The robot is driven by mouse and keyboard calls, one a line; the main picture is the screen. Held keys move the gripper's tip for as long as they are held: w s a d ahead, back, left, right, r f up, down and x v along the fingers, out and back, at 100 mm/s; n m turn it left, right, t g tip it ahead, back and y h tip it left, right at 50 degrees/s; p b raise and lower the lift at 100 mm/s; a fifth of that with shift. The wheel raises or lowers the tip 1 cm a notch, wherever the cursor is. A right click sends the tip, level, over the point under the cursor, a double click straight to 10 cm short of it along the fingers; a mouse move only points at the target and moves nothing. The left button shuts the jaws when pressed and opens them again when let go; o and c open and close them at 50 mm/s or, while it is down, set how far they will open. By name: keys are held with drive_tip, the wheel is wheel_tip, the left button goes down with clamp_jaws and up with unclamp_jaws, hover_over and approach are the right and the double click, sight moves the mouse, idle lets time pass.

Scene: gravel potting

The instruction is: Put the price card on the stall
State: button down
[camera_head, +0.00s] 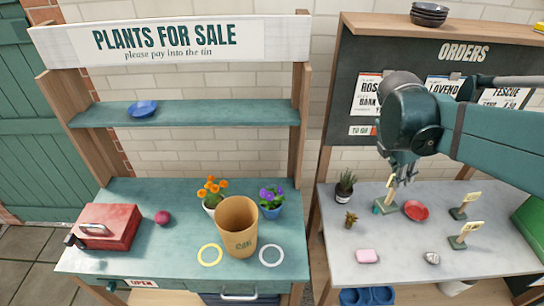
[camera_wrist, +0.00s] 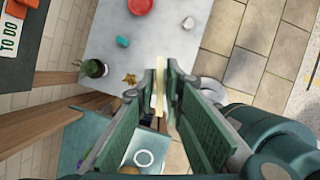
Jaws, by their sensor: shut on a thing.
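My gripper (camera_head: 404,172) points down over the grey table at the right. It is shut on a price card (camera_head: 389,194), a cream card on a green base. The card is pale and edge-on between the fingers in the wrist view (camera_wrist: 160,84). I cannot tell whether its base touches the table. Two similar price cards (camera_head: 468,203) (camera_head: 468,231) stand further right. The stall (camera_head: 130,240), with a teal counter and a "PLANTS FOR SALE" sign, is at the left. Its counter holds a tan pot, orange and purple flowers, and a yellow and a white ring.
A red cash tin (camera_head: 108,225) and a dark red ball (camera_head: 162,217) are on the stall. A red dish (camera_head: 416,210), a potted succulent (camera_head: 345,186) and a pink block (camera_head: 367,256) lie near my gripper. A gap separates table and stall.

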drive_tip(key=w+a+n+t+p, duration=0.15)
drive_tip(key=w+a, duration=0.25)
drive_tip(key=a, duration=1.5)
drive_tip(key=w+a+n+p, duration=0.2)
drive_tip(key=w+a+p, duration=0.1)
drive_tip(key=a, duration=1.5)
drive_tip(key=s+a+f+n+y+p, duration=0.1)
drive_tip(key=s+a, duration=0.4)
drive_tip(key=a, duration=0.7)
drive_tip(key=s+a+n+p, duration=0.1)
drive_tip(key=s+a, duration=0.3)
drive_tip(key=a, duration=0.8)
wheel_tip(320, 180, down, 12)
drive_tip(key=shift+r, duration=0.25)
drive_tip(key=shift+w+d+f+t, duration=0.1)
drive_tip(key=shift+t, duration=0.15)
drive_tip(key=shift+f+p, duration=0.35)
drive_tip(key=shift+f, duration=2.45)
